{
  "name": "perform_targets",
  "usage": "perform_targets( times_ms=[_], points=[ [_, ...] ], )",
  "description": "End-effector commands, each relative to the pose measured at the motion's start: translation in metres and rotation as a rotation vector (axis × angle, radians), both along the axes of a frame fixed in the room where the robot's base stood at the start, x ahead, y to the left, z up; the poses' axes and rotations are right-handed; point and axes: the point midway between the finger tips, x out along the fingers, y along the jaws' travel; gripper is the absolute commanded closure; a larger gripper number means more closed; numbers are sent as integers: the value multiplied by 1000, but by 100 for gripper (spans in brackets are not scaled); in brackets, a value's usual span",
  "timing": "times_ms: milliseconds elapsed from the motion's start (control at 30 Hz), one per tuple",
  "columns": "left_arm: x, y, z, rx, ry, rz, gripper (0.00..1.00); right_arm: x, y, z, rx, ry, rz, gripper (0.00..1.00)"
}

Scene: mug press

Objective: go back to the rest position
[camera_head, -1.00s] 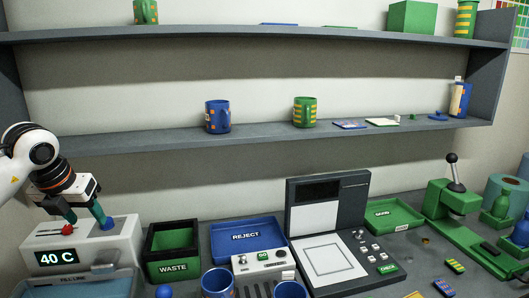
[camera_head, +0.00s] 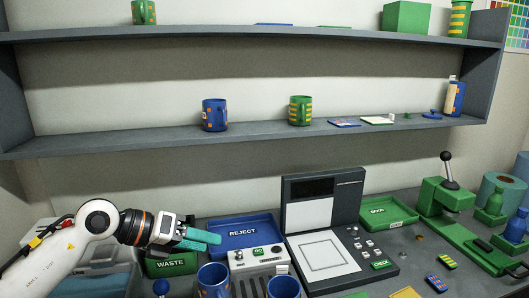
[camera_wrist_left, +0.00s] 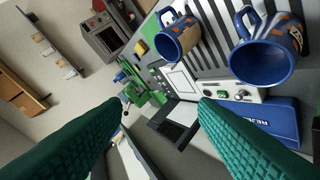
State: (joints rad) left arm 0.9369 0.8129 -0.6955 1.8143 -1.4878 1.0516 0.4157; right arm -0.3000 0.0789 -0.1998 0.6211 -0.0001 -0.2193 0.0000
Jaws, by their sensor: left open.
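My left gripper (camera_head: 214,241) is at the end of my white arm, which comes in from the lower left in the head view. Its teal fingers point right, over the area between the waste bin (camera_head: 170,265) and the blue reject tray (camera_head: 262,222). In the left wrist view the fingers of my left gripper (camera_wrist_left: 160,105) stand wide apart with nothing between them. My right gripper is in neither view.
Two blue mugs (camera_head: 214,282) (camera_head: 284,287) stand at the front, close to the left gripper. A control box (camera_head: 258,260), a flat panel with a screen (camera_head: 325,255) and a green press (camera_head: 450,205) stand further right. Shelves (camera_head: 250,137) run along the wall.

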Motion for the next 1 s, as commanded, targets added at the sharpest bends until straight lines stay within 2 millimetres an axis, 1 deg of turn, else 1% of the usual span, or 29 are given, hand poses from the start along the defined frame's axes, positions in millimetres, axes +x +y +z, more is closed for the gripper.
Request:
perform_targets(
  times_ms=[33,100,167,200,267,333,400,467,500,567,600,667,700,767,800,867,900,967,1000],
  points=[
    [-12,-28,0,-150,10,-30,46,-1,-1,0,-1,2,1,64],
    [-25,-54,13,-375,19,-36,46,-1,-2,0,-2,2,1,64],
    [-34,-67,26,-566,39,-13,46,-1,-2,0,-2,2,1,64],
    [-37,-71,35,-690,56,17,46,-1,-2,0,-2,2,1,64],
    [-40,-70,44,-872,94,82,46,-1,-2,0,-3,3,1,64],
    [-38,-60,50,-1072,148,190,46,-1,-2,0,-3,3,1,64],
    [-34,-42,46,-1252,213,328,46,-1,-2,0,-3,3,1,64],
    [-30,-23,35,-1388,278,469,46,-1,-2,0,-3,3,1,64],
    [-28,-9,23,-1469,327,574,46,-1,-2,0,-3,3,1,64],
    [-28,13,-1,-1570,405,747,46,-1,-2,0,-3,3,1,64],
    [-30,27,-21,-1623,463,871,46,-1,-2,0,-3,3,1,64],
    [-37,46,-56,-1681,556,1065,46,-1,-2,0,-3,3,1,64],
    [-46,57,-81,-1704,621,1201,46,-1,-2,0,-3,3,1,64],
    [-65,71,-121,-1713,725,1410,46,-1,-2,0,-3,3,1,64],
    [-80,79,-146,-1701,792,1543,46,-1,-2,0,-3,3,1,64],
    [-106,85,-180,-1666,891,1726,46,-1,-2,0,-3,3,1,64],
    [-123,88,-199,-1632,951,1833,46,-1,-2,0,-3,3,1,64],
    [-149,89,-223,-1576,1033,1970,46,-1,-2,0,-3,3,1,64],
    [-165,89,-235,-1534,1081,2049,46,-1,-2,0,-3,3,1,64]
  ],
)
